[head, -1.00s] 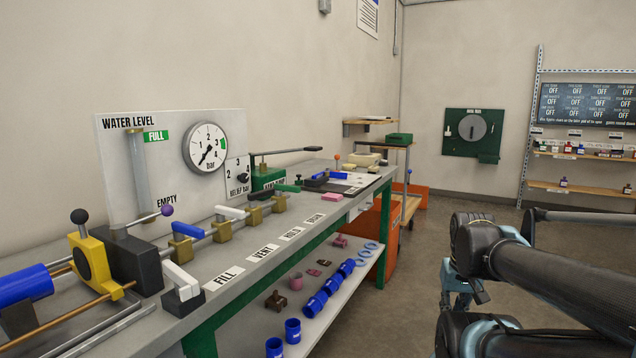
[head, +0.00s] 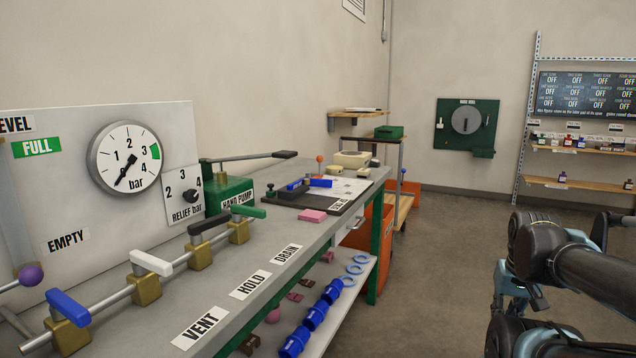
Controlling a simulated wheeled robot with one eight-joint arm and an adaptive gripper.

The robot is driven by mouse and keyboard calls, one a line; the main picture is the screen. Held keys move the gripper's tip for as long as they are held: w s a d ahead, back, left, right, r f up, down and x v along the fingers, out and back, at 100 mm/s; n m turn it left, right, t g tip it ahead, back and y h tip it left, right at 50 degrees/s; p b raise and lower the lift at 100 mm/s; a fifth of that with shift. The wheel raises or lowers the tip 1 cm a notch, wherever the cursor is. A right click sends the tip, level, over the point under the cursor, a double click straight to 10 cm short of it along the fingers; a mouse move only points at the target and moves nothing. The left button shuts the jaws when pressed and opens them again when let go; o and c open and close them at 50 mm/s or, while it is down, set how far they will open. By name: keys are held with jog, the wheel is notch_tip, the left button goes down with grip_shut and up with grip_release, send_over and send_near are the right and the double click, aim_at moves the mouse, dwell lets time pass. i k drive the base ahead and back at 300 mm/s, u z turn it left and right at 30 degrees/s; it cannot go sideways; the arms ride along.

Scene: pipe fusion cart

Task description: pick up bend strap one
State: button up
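I cannot pick out bend strap one for certain in the head view. Small dark-red and pink pieces (head: 295,296) lie on the bench's lower shelf, too small to identify. My gripper (head: 520,298) is at the lower right, partly hidden by my folded arm, over the floor and well apart from the bench. Its fingers are too unclear to tell open from shut, and I see nothing clearly held in it.
The long grey bench (head: 228,283) runs along the left, with valves, a gauge (head: 125,157) and a green hand pump (head: 230,194). Blue couplings (head: 315,317) and light-blue rings (head: 355,268) lie on its lower shelf. An orange bin (head: 378,235) stands behind. Floor on the right is clear.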

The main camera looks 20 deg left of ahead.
aim_at(292, 186)
jog(key=u, duration=0.2)
jog(key=i, duration=0.95)
jog(key=u, duration=0.35)
